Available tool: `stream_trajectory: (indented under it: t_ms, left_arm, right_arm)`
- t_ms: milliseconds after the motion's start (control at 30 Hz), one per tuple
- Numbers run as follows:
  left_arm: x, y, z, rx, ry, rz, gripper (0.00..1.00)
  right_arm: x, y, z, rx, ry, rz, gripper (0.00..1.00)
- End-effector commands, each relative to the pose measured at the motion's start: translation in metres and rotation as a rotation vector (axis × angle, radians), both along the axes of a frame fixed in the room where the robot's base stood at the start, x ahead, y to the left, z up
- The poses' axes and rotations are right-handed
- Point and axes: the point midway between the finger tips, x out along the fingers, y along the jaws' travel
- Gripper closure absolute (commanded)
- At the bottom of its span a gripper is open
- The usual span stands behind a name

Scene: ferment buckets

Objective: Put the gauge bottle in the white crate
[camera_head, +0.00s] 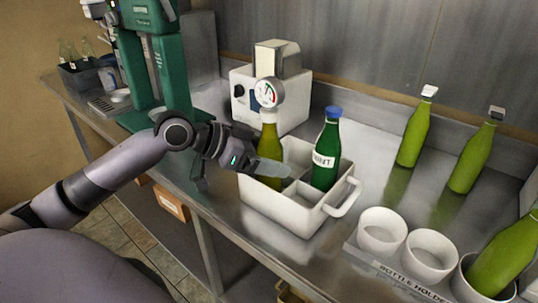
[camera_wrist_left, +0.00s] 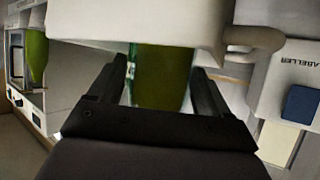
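The gauge bottle (camera_head: 268,137), yellow-green with a round white dial on top, stands upright in the left part of the white crate (camera_head: 292,212). The crate's wall hides its base. My left gripper (camera_head: 268,168) reaches over the crate's left side, with its fingers at the bottle's body. In the left wrist view, green glass (camera_wrist_left: 160,75) shows between the two fingers, below the pale crate wall (camera_wrist_left: 140,20). I cannot tell whether the fingers press on it. A dark green, blue-capped bottle (camera_head: 326,150) stands in another compartment. My right gripper is in neither view.
A white machine (camera_head: 290,112) stands behind the crate. Two green bottles (camera_head: 413,135) (camera_head: 472,158) stand at the back right. White round holders (camera_head: 381,232) sit front right, one with a tilted bottle (camera_head: 507,258). A green stand (camera_head: 170,70) is left. Bare counter lies right of the crate.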

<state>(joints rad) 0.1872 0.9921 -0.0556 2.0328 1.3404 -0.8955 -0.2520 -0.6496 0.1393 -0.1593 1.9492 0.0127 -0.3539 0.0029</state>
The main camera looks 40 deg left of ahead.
Motion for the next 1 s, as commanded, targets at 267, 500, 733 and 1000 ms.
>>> stream_trajectory:
  t_ms: [267, 500, 733, 1000]
  left_arm:
    - [0.000, 0.000, 0.000, 0.000, 0.000, 0.000, 0.07]
    - [-0.005, 0.006, 0.005, 0.002, 0.001, 0.003, 0.07]
    - [-0.024, 0.019, 0.016, 0.003, 0.003, 0.001, 0.07]
    - [-0.043, 0.032, 0.029, 0.001, 0.003, 0.000, 0.07]
  right_arm:
    - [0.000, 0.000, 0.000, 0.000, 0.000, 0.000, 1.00]
    - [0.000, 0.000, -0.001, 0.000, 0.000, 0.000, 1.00]
    - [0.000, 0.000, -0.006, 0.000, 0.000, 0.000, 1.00]
    - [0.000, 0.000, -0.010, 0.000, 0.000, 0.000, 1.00]
